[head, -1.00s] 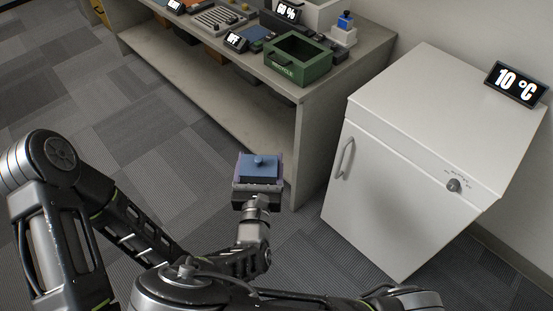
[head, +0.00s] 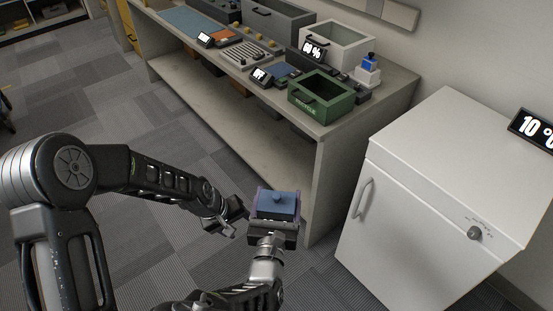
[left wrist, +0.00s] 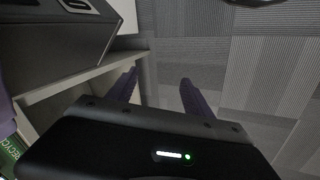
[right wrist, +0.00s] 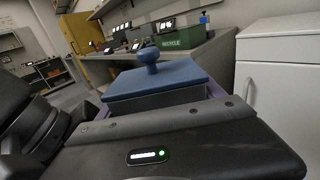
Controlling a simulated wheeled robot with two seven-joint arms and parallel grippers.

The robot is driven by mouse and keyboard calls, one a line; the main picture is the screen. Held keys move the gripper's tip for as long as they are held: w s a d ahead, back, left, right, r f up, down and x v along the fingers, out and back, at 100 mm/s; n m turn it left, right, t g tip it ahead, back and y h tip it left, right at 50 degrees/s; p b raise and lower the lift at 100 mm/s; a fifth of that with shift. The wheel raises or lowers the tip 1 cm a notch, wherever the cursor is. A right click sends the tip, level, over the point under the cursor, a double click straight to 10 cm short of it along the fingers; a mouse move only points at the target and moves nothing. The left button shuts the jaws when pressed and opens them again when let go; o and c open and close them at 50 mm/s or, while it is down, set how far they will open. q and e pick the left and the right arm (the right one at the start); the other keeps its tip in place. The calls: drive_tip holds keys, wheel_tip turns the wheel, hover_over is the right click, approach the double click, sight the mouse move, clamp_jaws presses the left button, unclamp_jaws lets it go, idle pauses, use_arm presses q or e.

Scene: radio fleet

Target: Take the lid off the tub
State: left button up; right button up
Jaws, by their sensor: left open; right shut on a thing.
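The tub (right wrist: 170,97) has dark sides and a blue lid (head: 277,202) with a round knob on top; the lid sits on it. My right gripper (head: 273,218) is shut on the tub, holding it upright in the air in front of the workbench. In the right wrist view the lid (right wrist: 160,78) and its knob (right wrist: 149,56) show clearly. My left gripper (head: 233,212) is just left of the tub, apart from it. Its purple fingers (left wrist: 158,90) are spread and empty in the left wrist view.
A workbench (head: 395,88) with a green recycle bin (head: 321,97), small displays and trays stands behind. A white cabinet (head: 430,180) with a handle stands at the right. The carpet floor at the left is clear.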

use_arm(q)
drive_tip(key=shift+o, duration=0.2)
drive_tip(key=w+d+r+n, duration=0.1)
drive_tip(key=w+d+r, duration=0.1)
drive_tip(key=w+r, duration=0.4)
wheel_tip(320, 180, up, 4)
drive_tip(key=shift+r, duration=0.2)
wheel_tip(320, 180, up, 20)
drive_tip(key=n+g+y, duration=0.2)
drive_tip(key=n+y, duration=0.2)
drive_tip(key=n, duration=0.7)
hover_over(277, 195)
drive_tip(key=shift+a, duration=0.1)
drive_tip(key=shift+f, duration=0.2)
wheel_tip(277, 195, down, 12)
drive_tip(key=shift+r, duration=0.1)
